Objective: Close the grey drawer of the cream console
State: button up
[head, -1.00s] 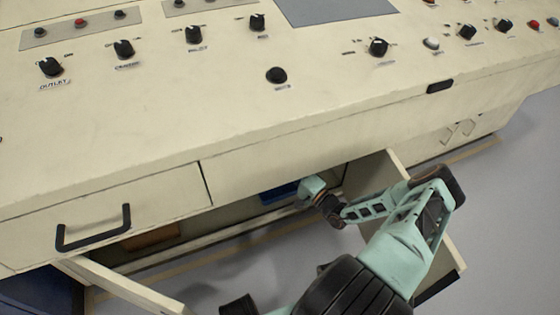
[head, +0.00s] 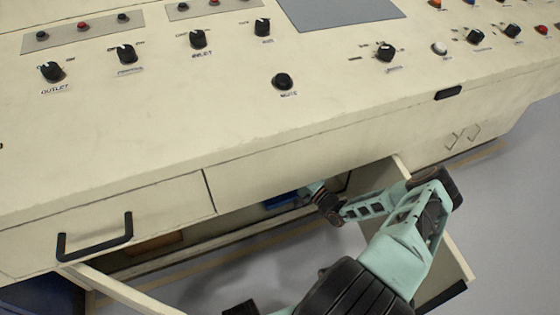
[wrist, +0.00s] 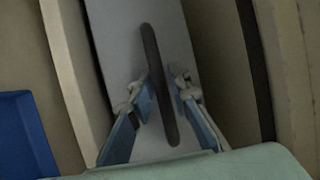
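The cream console (head: 160,120) fills the head view, with its lower cabinet open. My arm reaches under the console's front edge, and my gripper's fingertips are hidden there in the head view. In the wrist view a grey drawer front (wrist: 116,45) carries a long dark handle (wrist: 152,60). My gripper (wrist: 163,85) has one finger on each side of this handle, with a gap between the fingers. The fingers look apart around the bar; whether either touches it is unclear. How far the drawer stands out cannot be told.
A cabinet door (head: 125,290) stands open at the lower left, and another (head: 385,170) stands open beside my arm at the right. A blue object (head: 283,202) is inside the cabinet, left of my gripper; a blue shape (wrist: 22,135) shows in the wrist view. Grey floor lies at right.

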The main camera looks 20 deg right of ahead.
jog(key=v, duration=1.2)
dwell(0.4)
